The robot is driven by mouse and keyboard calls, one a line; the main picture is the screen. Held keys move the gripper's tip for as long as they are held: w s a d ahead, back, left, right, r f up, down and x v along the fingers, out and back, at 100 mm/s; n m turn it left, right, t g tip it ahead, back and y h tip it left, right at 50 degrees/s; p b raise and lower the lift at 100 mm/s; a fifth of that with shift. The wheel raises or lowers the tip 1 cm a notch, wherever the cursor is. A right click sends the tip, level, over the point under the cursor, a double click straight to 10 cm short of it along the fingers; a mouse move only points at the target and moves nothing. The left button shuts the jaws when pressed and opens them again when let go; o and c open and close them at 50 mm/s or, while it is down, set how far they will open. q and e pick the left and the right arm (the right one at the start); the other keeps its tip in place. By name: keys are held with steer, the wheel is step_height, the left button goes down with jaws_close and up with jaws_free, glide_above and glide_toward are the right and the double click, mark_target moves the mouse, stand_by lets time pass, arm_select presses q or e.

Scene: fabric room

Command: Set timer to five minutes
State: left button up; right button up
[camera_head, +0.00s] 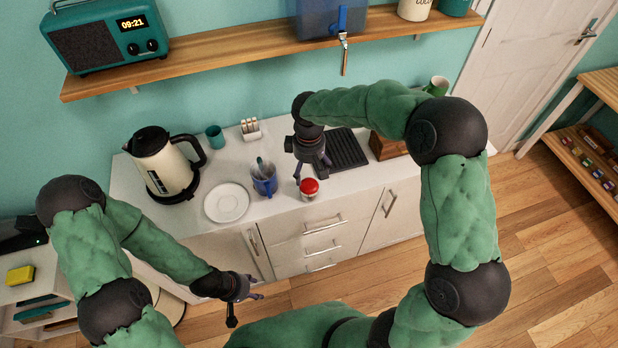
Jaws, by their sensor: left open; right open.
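A small item with a red top and pale lower part (309,188) stands near the front edge of the white counter (285,212). It may be the timer, but no dial or markings can be read. My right gripper (314,172) points down just above and behind it, open, with its fingers close to the red top. I cannot tell whether they touch it. My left gripper (246,302) is open and empty, low in front of the counter, away from the items on it.
Also on the counter are a kettle (158,165), a toast rack (251,130), a black ridged mat (346,150) and a wooden box (386,147). A radio clock (103,35) sits on the shelf.

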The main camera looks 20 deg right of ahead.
mark_target(309, 184)
steer(key=shift+r, duration=2)
steer(key=shift+n, duration=0.7)
step_height(309, 184, down, 12)
steer(key=shift+r+b, duration=0.1)
steer(key=shift+b, duration=0.7)
steer(key=c, duration=1.2)
